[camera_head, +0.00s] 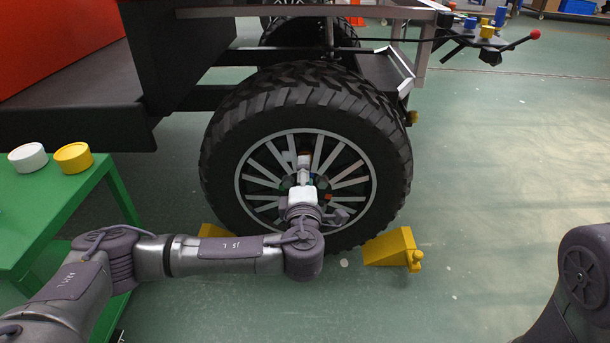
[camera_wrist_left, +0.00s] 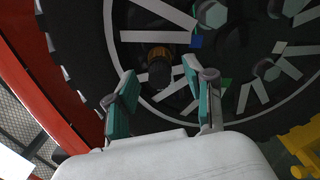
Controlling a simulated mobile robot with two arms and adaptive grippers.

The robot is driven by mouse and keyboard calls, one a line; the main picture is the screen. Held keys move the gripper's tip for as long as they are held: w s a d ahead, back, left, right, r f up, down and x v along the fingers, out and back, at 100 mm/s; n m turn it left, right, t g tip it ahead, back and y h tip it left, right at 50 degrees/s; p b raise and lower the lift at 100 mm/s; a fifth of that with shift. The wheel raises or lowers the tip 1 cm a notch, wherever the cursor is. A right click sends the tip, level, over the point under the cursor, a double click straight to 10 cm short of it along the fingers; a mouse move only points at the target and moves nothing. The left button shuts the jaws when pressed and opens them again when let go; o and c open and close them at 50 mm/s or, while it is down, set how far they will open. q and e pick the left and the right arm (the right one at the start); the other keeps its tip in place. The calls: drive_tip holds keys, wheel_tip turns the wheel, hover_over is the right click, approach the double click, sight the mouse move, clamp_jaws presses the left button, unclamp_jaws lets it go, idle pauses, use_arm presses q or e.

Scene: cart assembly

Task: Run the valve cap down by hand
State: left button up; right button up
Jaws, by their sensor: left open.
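The wheel (camera_head: 305,85) of the cart stands upright in the middle of the head view, with a spoked grey rim. In the left wrist view a dark round valve cap (camera_wrist_left: 160,76) sits by an orange-brown ring (camera_wrist_left: 160,53) near the rim's spokes. How far down the cap sits, I cannot tell. My left gripper (camera_wrist_left: 161,84) is open, its teal-padded fingers on either side of the cap and apart from it. In the head view my left gripper (camera_head: 303,166) is small, in front of the wheel's hub area. My right gripper is out of view.
Yellow chocks (camera_head: 390,247) stand at the tyre's foot. A green table (camera_head: 70,200) at left holds a white tub (camera_head: 28,157) and a yellow tub (camera_head: 73,157). Hex nuts (camera_wrist_left: 211,14) surround the hub. Green floor is open to the right.

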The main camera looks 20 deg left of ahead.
use_arm(q)
drive_tip(key=v, duration=1.2)
